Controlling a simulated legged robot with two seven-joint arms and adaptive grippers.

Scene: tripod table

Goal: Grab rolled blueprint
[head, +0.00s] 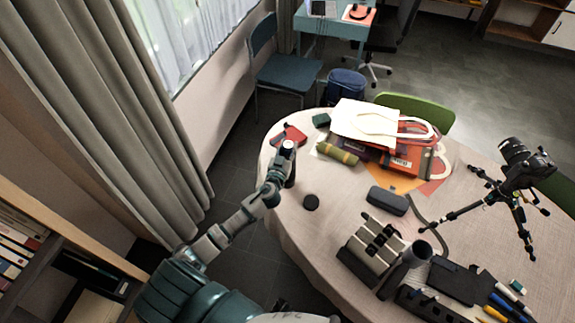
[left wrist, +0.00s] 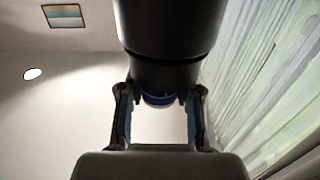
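My left arm reaches up from the lower left in the head view. Its gripper (head: 283,158) is over the table's left edge, at a dark cylinder (head: 291,170) with a pale round end. My right gripper is not in view.
An olive roll (head: 337,153), a tote bag (head: 372,122), a dark case (head: 388,201) and a camera on a tripod (head: 520,180) stand farther right. A curtain (head: 100,90) hangs on the left.

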